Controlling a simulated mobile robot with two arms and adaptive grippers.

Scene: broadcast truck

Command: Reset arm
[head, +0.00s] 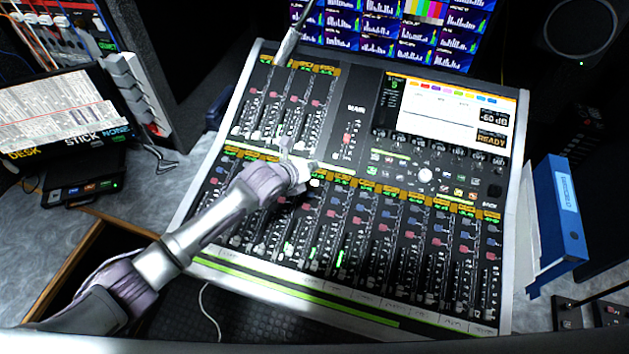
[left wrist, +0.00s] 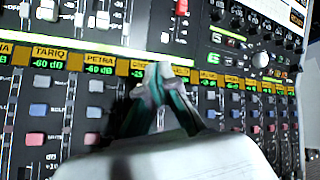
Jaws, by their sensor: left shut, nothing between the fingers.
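My left arm comes in from the lower left in the head view and reaches over the mixing console (head: 350,165). Its gripper (head: 303,168) is above the middle of the console, near the yellow-labelled strip between the upper and lower fader banks. In the left wrist view the two dark green fingers (left wrist: 165,74) come together at their tips, shut with nothing between them. They hide part of the label row and the buttons behind them. I cannot tell whether the fingertips touch the console. My right gripper is in neither view.
The console's built-in screen (head: 440,108) reads READY. Monitors with level bars (head: 400,30) stand behind it. A blue binder (head: 566,215) stands at the right. A white cable (head: 210,312) hangs in front.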

